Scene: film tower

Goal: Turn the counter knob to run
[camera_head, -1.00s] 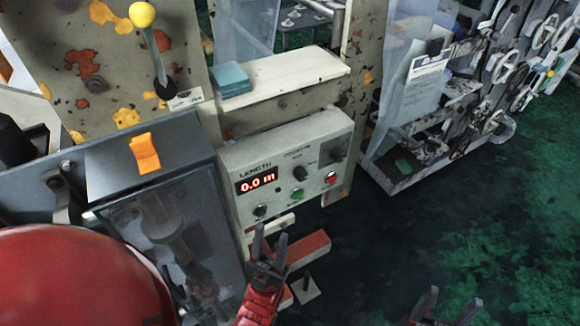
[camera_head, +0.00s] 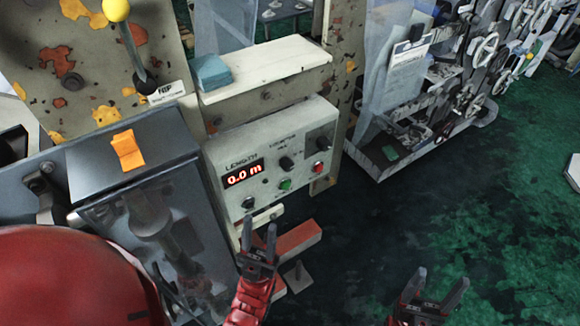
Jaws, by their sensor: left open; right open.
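The counter panel (camera_head: 238,161) is a pale box marked LENGTH, with a red display (camera_head: 243,174) reading 0.0 m. A black knob (camera_head: 286,163) sits under the counter label, right of the display. A larger dark square control (camera_head: 319,143) is at the upper right. A green button (camera_head: 285,184), a red button (camera_head: 318,168) and a dark lower-left knob (camera_head: 248,202) are also on it. My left gripper (camera_head: 257,236) is open and empty, in front of the panel's lower edge. My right gripper (camera_head: 436,289) is open and empty, low and to the right, away from the panel.
A cream shelf (camera_head: 275,66) with a blue block (camera_head: 212,74) is above the panel. A grey box with an orange switch (camera_head: 128,150) and a yellow-knobbed lever (camera_head: 117,10) stand left. A roller machine (camera_head: 470,85) is at right. Green floor (camera_head: 490,210) is clear.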

